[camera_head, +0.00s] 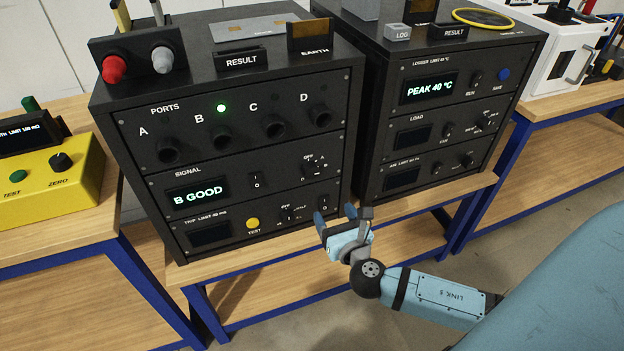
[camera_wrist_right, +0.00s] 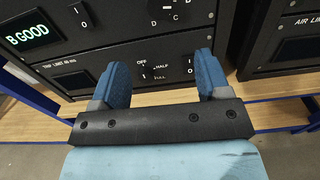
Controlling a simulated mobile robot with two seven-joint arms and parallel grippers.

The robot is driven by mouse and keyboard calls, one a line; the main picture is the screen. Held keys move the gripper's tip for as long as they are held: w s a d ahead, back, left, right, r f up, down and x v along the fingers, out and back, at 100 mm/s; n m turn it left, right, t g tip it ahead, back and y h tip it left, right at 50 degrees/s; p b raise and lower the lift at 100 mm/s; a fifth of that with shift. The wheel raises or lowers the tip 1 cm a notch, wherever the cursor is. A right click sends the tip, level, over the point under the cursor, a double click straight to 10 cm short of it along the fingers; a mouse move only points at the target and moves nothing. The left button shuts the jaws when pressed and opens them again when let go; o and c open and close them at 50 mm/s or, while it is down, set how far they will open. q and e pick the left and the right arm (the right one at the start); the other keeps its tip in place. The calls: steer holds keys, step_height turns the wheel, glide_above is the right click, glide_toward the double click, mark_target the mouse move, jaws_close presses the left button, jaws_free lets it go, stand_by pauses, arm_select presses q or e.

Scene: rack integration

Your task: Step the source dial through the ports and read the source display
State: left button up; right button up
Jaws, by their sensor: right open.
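The left black rack unit has a signal panel whose lit display (camera_head: 198,195) reads "B GOOD"; it also shows in the right wrist view (camera_wrist_right: 28,32). The dial (camera_head: 316,166) sits at the right of that panel, with "OFF" and "A" marks legible; its pointer is too small to read. In the right wrist view, only the dial's lower part (camera_wrist_right: 172,4) shows at the top edge, near "C" and "D". A green light (camera_head: 221,108) glows above port B. My right gripper (camera_head: 335,214) is open and empty, below and in front of the dial. My left gripper is out of view.
A lower panel with a dark display (camera_head: 211,235), a yellow test button (camera_head: 253,223) and small switches lies below the dial. A second black rack unit (camera_head: 380,110) stands right, reading "PEAK 40 °C". A yellow tester (camera_head: 50,185) sits left. Wooden bench edge (camera_head: 240,270) runs below.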

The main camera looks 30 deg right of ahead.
mark_target(312, 175)
steer(key=x, duration=1.2)
steer(key=shift+w+r, duration=0.2)
steer(key=shift+r, duration=0.1)
steer(key=shift+w+d, duration=0.2)
steer(key=shift+w, duration=0.3)
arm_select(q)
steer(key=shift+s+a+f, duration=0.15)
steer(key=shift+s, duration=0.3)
arm_select(e)
steer(key=shift+w, duration=0.1)
steer(key=c, duration=0.9)
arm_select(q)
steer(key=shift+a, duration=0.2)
